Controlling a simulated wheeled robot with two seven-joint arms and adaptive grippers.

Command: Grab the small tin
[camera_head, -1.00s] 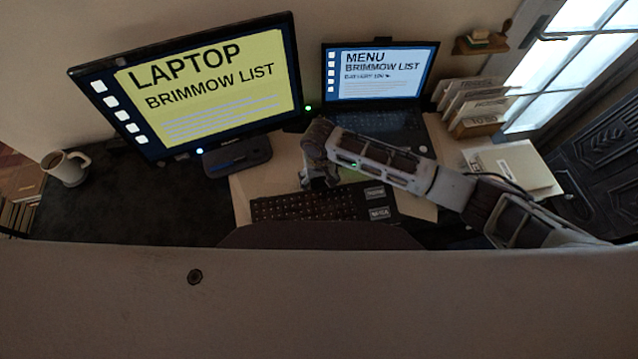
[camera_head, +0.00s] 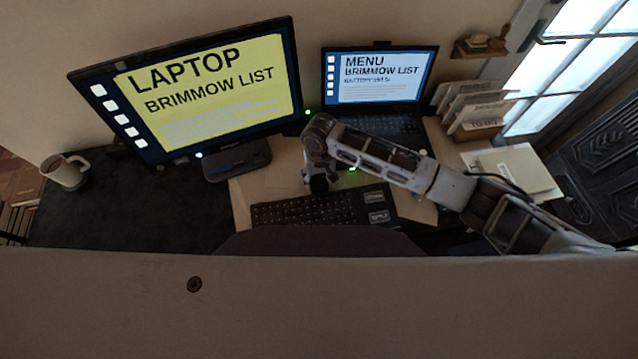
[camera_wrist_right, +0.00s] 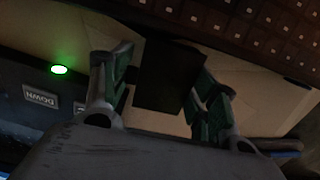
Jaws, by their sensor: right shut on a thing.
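My right gripper (camera_head: 318,184) reaches down to the desk just behind the keyboard. In the right wrist view, its two green-padded fingers (camera_wrist_right: 160,88) are shut on a small, dark, block-shaped thing (camera_wrist_right: 166,72), which I take to be the small tin. Its markings are too dark to read. In the head view the tin is hidden by the gripper, so I cannot tell whether it still touches the desk. My left gripper is not in view.
A dark keyboard (camera_head: 310,210) lies just in front of the gripper. A monitor (camera_head: 200,90) stands at left and an open laptop (camera_head: 380,78) behind the arm. A mug (camera_head: 66,172) stands far left. Letter holders (camera_head: 472,112) and papers (camera_head: 515,172) are at right.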

